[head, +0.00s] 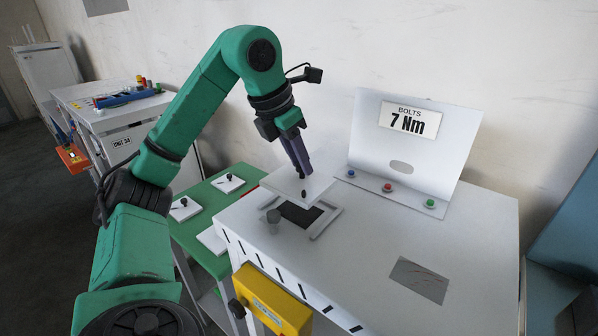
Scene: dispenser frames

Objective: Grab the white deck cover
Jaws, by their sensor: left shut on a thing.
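The white deck cover (318,187) is a flat square plate with a small dark knob, over the white deck's dark rectangular opening (300,213). The opening has a pale raised frame. My left gripper (302,174) reaches down from above, with its fingers at the plate. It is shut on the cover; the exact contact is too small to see. The cover seems raised above the opening and hides its far part. My right gripper is not in view.
A grey cylinder (273,216) stands at the frame's left corner. A white panel marked "BOLTS 7 Nm" (409,118) rises behind, with coloured buttons at its foot. A green table (207,196) at left holds white plates with dark knobs. A yellow box (270,302) hangs in front.

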